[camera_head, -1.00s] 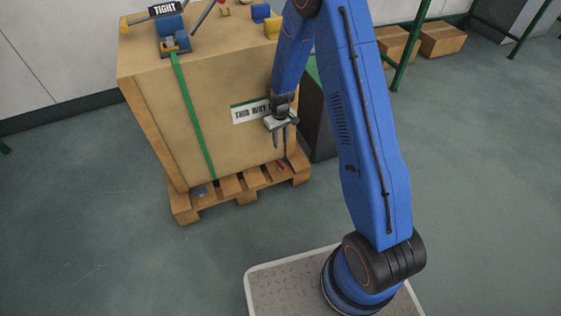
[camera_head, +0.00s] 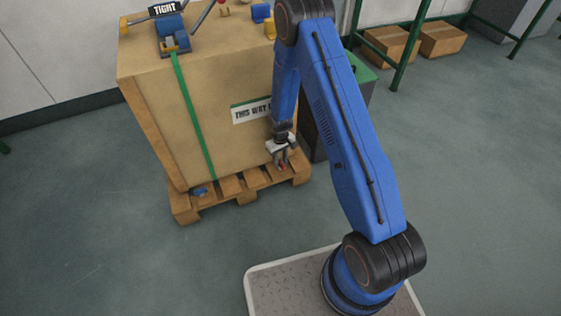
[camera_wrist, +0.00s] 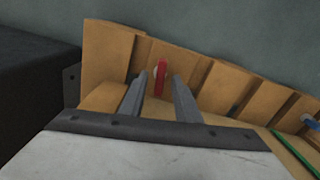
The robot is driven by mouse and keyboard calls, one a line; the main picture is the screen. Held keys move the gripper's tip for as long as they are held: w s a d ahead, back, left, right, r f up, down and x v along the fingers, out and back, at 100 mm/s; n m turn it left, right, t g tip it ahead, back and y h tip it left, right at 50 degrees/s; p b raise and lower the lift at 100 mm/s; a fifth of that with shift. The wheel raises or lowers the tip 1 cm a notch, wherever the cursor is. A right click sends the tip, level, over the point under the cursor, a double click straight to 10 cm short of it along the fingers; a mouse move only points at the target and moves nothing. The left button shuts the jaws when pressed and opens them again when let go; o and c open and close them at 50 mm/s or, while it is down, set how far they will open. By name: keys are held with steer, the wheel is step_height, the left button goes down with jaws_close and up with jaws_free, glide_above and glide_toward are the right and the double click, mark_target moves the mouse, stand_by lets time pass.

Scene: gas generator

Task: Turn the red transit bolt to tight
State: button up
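The red transit bolt (camera_wrist: 161,78) stands on the wooden pallet (camera_wrist: 220,88) under the crate. In the wrist view its red handle shows between and just beyond my gripper's two fingers (camera_wrist: 159,98). The fingers are apart, with a gap on each side of the red handle. In the head view my gripper (camera_head: 281,163) is low at the crate's right front corner, pointing down at the pallet, with a bit of red at its fingertips. Whether the fingers touch the bolt cannot be told.
The large crate (camera_head: 232,150) with a green strap (camera_head: 193,115) stands close beside my gripper. A blue bolt (camera_head: 201,191) sits at the pallet's left. A dark green-topped box (camera_head: 362,75) stands behind my arm.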

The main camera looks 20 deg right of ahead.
steer(key=shift+f, duration=0.25)
jaws_close()
steer(key=shift+m, duration=0.3)
steer(key=m, duration=0.3)
steer(key=shift+m, duration=1.9)
